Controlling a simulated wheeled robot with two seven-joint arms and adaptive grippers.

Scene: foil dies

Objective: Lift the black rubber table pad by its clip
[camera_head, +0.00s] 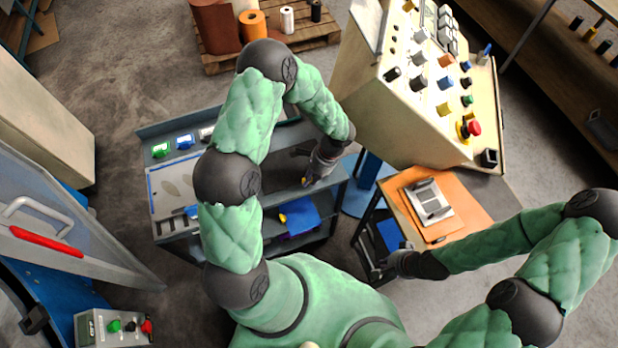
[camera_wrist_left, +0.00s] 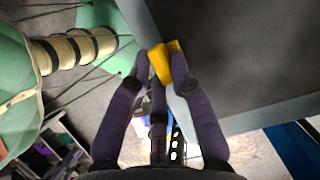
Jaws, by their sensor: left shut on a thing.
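The black rubber table pad (camera_head: 277,178) is a dark sheet on top of the grey cart, behind and beside my left arm. In the left wrist view the pad looks like the large dark surface (camera_wrist_left: 235,50) at the right. A yellow clip (camera_wrist_left: 160,62) sits at its near corner. My left gripper (camera_wrist_left: 158,66) is shut on the clip, with fingers on either side of it. In the head view the gripper (camera_head: 312,177) is at the cart's right end, over the pad. I cannot tell whether the pad is raised. My right gripper (camera_head: 396,263) is low beside the wooden side table; its fingers are unclear.
The cart (camera_head: 158,217) carries green, blue and white items along its back and a pale board at left. A blue item (camera_head: 300,216) lies on its lower shelf. The control console (camera_head: 400,120) stands close at right. The wooden side table (camera_head: 468,200) holds a metal plate.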

